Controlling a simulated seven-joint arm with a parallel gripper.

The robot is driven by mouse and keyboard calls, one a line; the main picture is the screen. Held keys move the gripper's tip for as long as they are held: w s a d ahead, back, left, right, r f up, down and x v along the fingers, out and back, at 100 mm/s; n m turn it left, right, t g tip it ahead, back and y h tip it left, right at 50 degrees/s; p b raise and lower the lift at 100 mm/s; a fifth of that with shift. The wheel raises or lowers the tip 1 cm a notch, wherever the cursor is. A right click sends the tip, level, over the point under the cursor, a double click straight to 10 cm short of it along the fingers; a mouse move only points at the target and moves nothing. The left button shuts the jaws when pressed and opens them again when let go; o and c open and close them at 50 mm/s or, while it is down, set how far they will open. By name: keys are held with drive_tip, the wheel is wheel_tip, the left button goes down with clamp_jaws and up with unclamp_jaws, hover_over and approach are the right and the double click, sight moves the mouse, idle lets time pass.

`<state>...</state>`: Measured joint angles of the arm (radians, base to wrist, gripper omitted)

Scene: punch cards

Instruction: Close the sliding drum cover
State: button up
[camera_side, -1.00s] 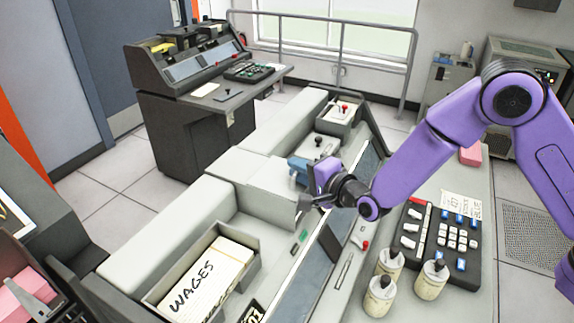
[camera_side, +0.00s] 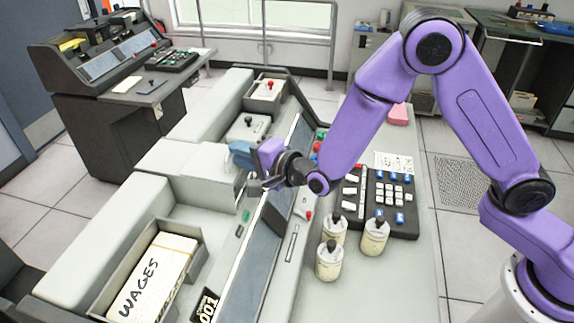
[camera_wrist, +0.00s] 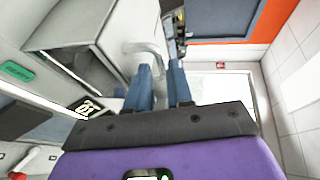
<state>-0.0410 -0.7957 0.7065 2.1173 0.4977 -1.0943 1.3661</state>
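The drum cover (camera_side: 196,172) is a pale grey box-like hood on the middle of the machine, left of my gripper in the side view. The wrist view shows a curved grey handle (camera_wrist: 150,50) on its side. My gripper (camera_side: 240,155) has blue fingers at the cover's right upper edge. In the wrist view, the fingers of my gripper (camera_wrist: 161,88) stand a narrow gap apart, with the handle running down between them; they look shut on it. The exact contact is partly hidden. An open space below the cover shows in the wrist view.
A tray (camera_side: 205,250) of cards marked WAGES sits at the front left. A joystick panel (camera_side: 248,128) lies just behind my gripper. Several cream bottles and a black keypad (camera_side: 380,200) stand to the right. A dark sloped strip (camera_side: 262,240) runs along the machine.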

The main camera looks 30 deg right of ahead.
drive_tip(key=v, duration=1.4)
drive_tip(key=shift+s+d, duration=0.15)
drive_tip(key=shift+s, duration=0.05)
drive_tip(key=s+d+f+n+g, duration=0.2)
drive_tip(key=s+d+n+g, duration=0.1)
drive_tip(key=s+n+g, duration=0.95)
drive_tip(key=s+d+r+n+g+h, duration=0.1)
drive_tip(key=s+d+n+h, duration=0.1)
drive_tip(key=s+d+n, duration=0.3)
drive_tip(key=s+d+r+n+g+h, duration=0.1)
drive_tip(key=s+d+n+h, duration=0.2)
drive_tip(key=s+d+n, duration=0.2)
drive_tip(key=d+n, duration=0.3)
drive_tip(key=d, duration=0.4)
drive_tip(key=shift+s+d+r+h, duration=0.3)
drive_tip(key=shift+s+d, duration=0.05)
